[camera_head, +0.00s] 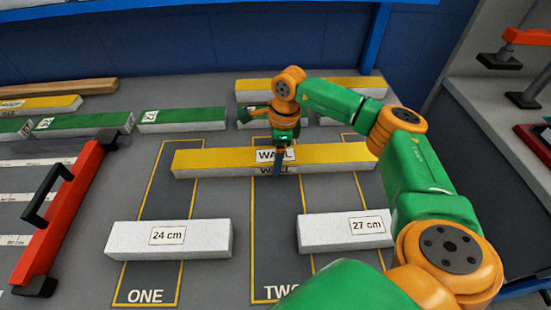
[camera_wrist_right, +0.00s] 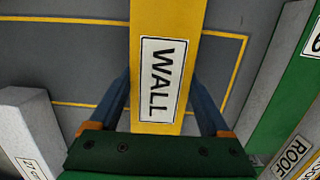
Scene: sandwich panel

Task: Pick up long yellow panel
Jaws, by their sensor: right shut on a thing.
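The long yellow panel (camera_head: 217,160) has a yellow top, pale grey sides and a "WALL" label. It lies crosswise over the marked lanes in the head view, and I cannot tell whether it touches the surface. My right gripper (camera_head: 279,167) comes down on it near its middle. In the right wrist view the panel (camera_wrist_right: 166,20) runs between the two blue fingers of this gripper (camera_wrist_right: 162,103), one on each side, and they are shut on it beside the label. My left gripper is not in view.
White blocks marked "24 cm" (camera_head: 190,240) and "27 cm" (camera_head: 330,232) lie in front. Green blocks (camera_head: 185,114) and another yellow panel (camera_head: 350,85) lie behind. A red bar with a black handle (camera_head: 62,218) stands left. A blue wall (camera_head: 200,45) closes the back.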

